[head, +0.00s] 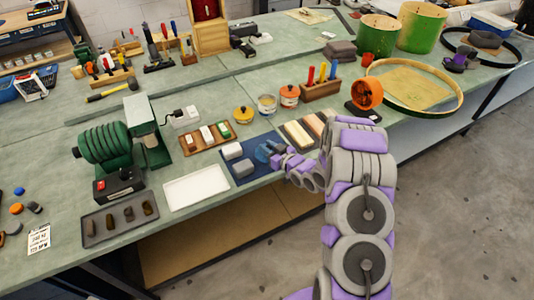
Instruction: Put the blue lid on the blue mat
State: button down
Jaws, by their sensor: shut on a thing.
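The blue mat (268,169) is a dark blue rectangle lying near the front edge of the green bench. The blue lid (263,152) is a lighter blue round piece over the mat's right part. My gripper (272,152) reaches in from the right and is shut on the lid. Its fingers and wrist hide part of the lid and the mat's right side. I cannot tell whether the lid touches the mat or is held just above it.
A yellow lid (243,115) and a wooden tray of small blocks (205,137) stand behind. Strips in a dark tray (304,131) lie to the right.

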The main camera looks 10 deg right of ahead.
jog(key=shift+w, duration=0.4)
notch_tip(320, 180, down, 4)
jog(key=shift+w+d+r+b, duration=0.1)
jog(key=shift+r+b, duration=0.05)
jog(key=shift+b, duration=0.5)
jog(key=shift+r, duration=0.1)
jog(key=c, duration=0.9)
grip_release()
